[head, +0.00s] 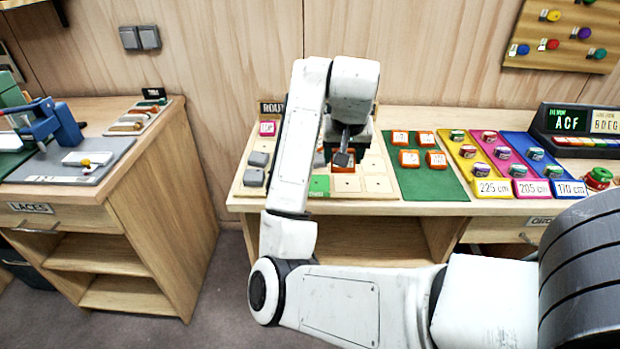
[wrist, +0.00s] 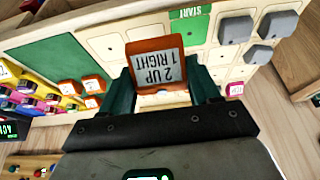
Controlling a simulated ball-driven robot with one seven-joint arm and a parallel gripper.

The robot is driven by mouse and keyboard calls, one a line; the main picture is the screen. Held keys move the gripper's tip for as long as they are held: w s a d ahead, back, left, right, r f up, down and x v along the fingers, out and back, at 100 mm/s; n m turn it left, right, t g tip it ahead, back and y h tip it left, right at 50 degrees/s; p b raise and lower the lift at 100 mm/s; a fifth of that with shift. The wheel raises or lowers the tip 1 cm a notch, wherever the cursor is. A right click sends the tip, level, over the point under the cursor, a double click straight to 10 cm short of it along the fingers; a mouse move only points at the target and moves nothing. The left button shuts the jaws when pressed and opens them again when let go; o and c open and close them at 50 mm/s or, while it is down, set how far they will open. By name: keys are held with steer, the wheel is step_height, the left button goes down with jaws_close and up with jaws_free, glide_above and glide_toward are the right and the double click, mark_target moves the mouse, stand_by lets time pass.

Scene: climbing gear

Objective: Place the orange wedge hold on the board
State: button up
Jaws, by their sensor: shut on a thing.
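The orange wedge hold (wrist: 157,62) is between the two dark fingers of my gripper (wrist: 162,88) in the wrist view. Its label reads "2 UP 1 RIGHT". In the head view my gripper (head: 342,158) is over the board (head: 378,187), and the held orange piece shows just under it. The board has pale square cells, a green START cell (head: 319,185), several grey holds (head: 258,159) on the left and a pink hold (head: 267,128) at the upper left. My arm hides part of the board. I cannot tell whether the hold touches the board.
A green mat (head: 436,186) right of the board bears several more orange holds (head: 409,158). Beyond it are yellow, pink and blue strips with small tins, then a dark display (head: 569,123). A separate wooden desk (head: 150,190) stands at left.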

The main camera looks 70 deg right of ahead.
steer(key=w+d+f, duration=0.1)
steer(key=w+f, duration=0.1)
steer(key=w+d+f, duration=0.1)
steer(key=w+f, duration=0.1)
steer(key=w, duration=0.1)
steer(key=w+d+f, duration=0.2)
steer(key=shift+w+d+f, duration=0.1)
steer(key=shift+w+f, duration=0.1)
steer(key=shift+f, duration=0.15)
steer(key=shift+w+d+f, duration=0.25)
steer(key=shift+w+f, duration=0.2)
steer(key=shift+f, duration=1.75)
steer(key=shift+f, duration=0.1)
steer(key=o, duration=1.1)
steer(key=shift+c, duration=0.2)
steer(key=v, duration=1.2)
steer(key=shift+p, duration=0.4)
